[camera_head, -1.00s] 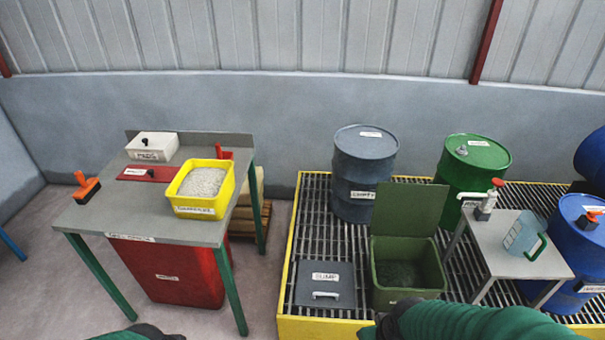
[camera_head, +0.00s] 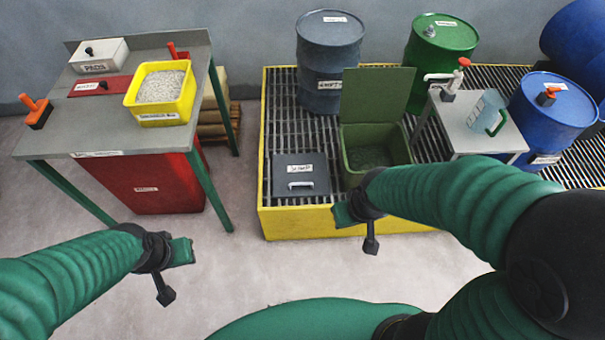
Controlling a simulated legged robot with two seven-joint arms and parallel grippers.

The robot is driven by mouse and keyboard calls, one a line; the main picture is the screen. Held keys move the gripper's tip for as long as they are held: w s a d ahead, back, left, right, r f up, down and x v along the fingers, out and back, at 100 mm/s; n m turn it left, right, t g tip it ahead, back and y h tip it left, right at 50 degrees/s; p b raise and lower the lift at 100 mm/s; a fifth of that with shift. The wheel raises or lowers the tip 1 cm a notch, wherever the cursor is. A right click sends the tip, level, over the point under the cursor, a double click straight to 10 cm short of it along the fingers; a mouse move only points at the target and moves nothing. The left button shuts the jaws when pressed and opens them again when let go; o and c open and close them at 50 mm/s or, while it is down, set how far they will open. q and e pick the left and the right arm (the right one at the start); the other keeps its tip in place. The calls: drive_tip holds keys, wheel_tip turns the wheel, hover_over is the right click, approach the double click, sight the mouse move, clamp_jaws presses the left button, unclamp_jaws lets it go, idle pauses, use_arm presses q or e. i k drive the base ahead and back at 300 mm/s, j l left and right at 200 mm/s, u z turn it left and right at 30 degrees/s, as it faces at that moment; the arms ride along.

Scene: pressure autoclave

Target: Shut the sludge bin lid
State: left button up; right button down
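The olive-green bin (camera_head: 348,166) stands on the grating with its mouth open and dark grey matter (camera_head: 370,157) inside. I take it as the sludge bin, as its label does not show. Its lid (camera_head: 378,103) stands upright at the bin's back edge. My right gripper (camera_head: 358,222) is in front of the bin, by the yellow edge, and appears apart from the lid. My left gripper (camera_head: 170,272) hangs over the floor in front of the red bin. Neither gripper visibly holds anything, and their finger gaps are unclear.
A grey sump cover (camera_head: 300,185) with a handle lies left of the bin. A small table (camera_head: 466,138) with a pump and a jug stands to its right. Grey (camera_head: 328,65) and green (camera_head: 440,45) drums stand behind. Floor (camera_head: 250,280) between my arms is clear.

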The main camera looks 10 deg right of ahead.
sight(369, 95)
drive_tip(key=i+l, duration=0.65)
drive_tip(key=l, duration=0.25)
drive_tip(key=i+l+u, duration=0.1)
drive_tip(key=i+l, duration=0.25)
drive_tip(key=l, duration=0.15)
